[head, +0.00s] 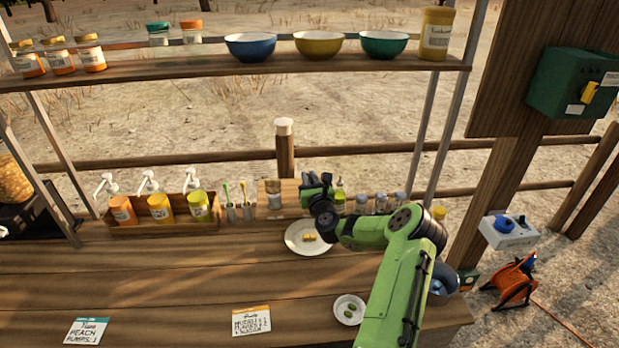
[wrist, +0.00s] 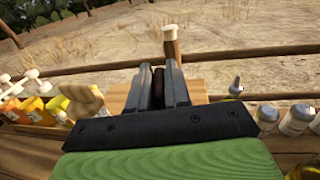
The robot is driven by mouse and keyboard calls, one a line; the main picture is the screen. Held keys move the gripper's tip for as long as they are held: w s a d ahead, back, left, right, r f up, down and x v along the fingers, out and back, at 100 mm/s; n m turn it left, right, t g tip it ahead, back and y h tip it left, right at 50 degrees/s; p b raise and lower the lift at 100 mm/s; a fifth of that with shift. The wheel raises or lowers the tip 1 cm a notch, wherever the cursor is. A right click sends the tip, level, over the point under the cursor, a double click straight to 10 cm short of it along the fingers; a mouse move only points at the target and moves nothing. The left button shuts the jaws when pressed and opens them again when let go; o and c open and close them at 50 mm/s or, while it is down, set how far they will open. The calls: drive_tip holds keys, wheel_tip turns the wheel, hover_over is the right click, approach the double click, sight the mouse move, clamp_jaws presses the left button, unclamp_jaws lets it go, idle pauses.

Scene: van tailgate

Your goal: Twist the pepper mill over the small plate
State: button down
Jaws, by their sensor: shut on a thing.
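My gripper (head: 316,183) is at the back of the wooden counter, just behind a white plate (head: 296,247) with yellow-brown food pieces on it. In the wrist view its two grey fingers (wrist: 160,75) are closed around a narrow dark brown thing (wrist: 158,88), which looks like the pepper mill. Only a strip of it shows between the fingers, and its lower part is hidden. A smaller white plate (head: 341,317) with green pieces lies near the front right of the counter, beside my arm and away from my gripper.
Pump bottles (head: 160,208) in a wooden box stand at the left. Jars (head: 379,203) stand right of my gripper, partly behind my arm. A shelf (head: 200,72) with bowls and jars runs above. The front left counter is mostly clear, with two cards.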

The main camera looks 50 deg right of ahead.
drive_tip(key=m+g+h+p, duration=0.1)
drive_tip(key=p, duration=0.1)
drive_tip(key=m+g+h+p, duration=0.1)
drive_tip(key=h+p, duration=0.1)
drive_tip(key=shift+r+m+g+h, duration=0.3)
drive_tip(key=shift+f+m+g+h+p, duration=0.2)
drive_tip(key=shift+m+g+h+p, duration=0.3)
drive_tip(key=shift+g+p, duration=0.1)
drive_tip(key=c, duration=1.2)
unclamp_jaws()
drive_tip(key=shift+o, duration=0.2)
drive_tip(key=shift+f, duration=0.1)
